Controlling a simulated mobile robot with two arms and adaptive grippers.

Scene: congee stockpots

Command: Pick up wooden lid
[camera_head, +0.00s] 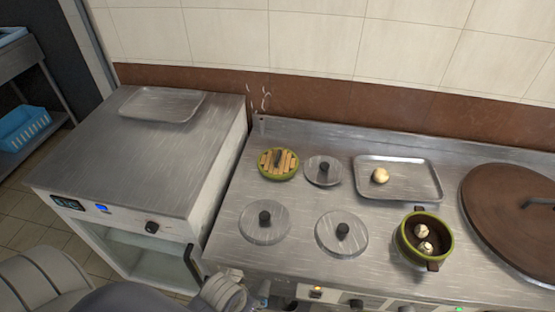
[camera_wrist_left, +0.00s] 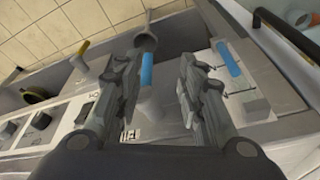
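A small round lid with light wooden slats, a green rim and a dark handle (camera_head: 278,163) lies on the steel stove top, at its back left in the head view. A large round brown lid (camera_head: 512,218) with a dark handle sits at the right edge; its material is hard to tell. In the head view, part of my left arm shows at the bottom, near the stove's front edge, well short of the slatted lid. My right gripper is out of view.
Clear round lids with black knobs (camera_head: 265,221) lie around the slatted lid. A steel tray (camera_head: 408,190) holds a pale bun. A green pot (camera_head: 407,247) holds pale round items. A steel counter with an empty tray (camera_head: 162,104) stands left, and a tiled wall behind.

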